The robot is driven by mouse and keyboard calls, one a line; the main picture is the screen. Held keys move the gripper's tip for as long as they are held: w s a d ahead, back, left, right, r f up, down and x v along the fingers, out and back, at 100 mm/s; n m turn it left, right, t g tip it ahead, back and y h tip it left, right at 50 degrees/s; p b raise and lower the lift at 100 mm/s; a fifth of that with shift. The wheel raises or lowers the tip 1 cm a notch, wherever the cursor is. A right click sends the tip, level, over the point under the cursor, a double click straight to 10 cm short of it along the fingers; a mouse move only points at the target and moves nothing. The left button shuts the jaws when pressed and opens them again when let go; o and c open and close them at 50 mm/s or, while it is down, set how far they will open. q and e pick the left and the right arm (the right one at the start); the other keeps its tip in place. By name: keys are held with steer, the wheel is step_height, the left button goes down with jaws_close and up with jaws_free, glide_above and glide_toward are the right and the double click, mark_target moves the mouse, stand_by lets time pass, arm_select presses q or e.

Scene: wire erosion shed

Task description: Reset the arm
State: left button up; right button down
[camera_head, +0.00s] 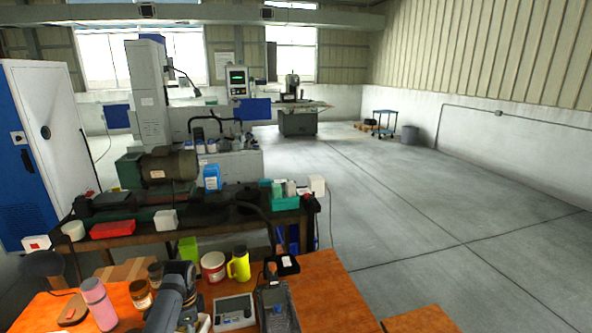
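A dark grey jointed part that looks like an arm link rises from the bottom edge, left of centre, over the orange table (325,285). I cannot tell which of my arms it belongs to. No gripper fingers can be made out in the head view, so neither gripper shows open, shut or holding anything.
On the orange table stand a pink bottle (99,303), a yellow mug (239,264), a red-and-white cup (213,266), brown jars (141,294) and a grey device (234,312). A workbench with a motor (168,165) stands behind. Open floor (430,230) lies to the right.

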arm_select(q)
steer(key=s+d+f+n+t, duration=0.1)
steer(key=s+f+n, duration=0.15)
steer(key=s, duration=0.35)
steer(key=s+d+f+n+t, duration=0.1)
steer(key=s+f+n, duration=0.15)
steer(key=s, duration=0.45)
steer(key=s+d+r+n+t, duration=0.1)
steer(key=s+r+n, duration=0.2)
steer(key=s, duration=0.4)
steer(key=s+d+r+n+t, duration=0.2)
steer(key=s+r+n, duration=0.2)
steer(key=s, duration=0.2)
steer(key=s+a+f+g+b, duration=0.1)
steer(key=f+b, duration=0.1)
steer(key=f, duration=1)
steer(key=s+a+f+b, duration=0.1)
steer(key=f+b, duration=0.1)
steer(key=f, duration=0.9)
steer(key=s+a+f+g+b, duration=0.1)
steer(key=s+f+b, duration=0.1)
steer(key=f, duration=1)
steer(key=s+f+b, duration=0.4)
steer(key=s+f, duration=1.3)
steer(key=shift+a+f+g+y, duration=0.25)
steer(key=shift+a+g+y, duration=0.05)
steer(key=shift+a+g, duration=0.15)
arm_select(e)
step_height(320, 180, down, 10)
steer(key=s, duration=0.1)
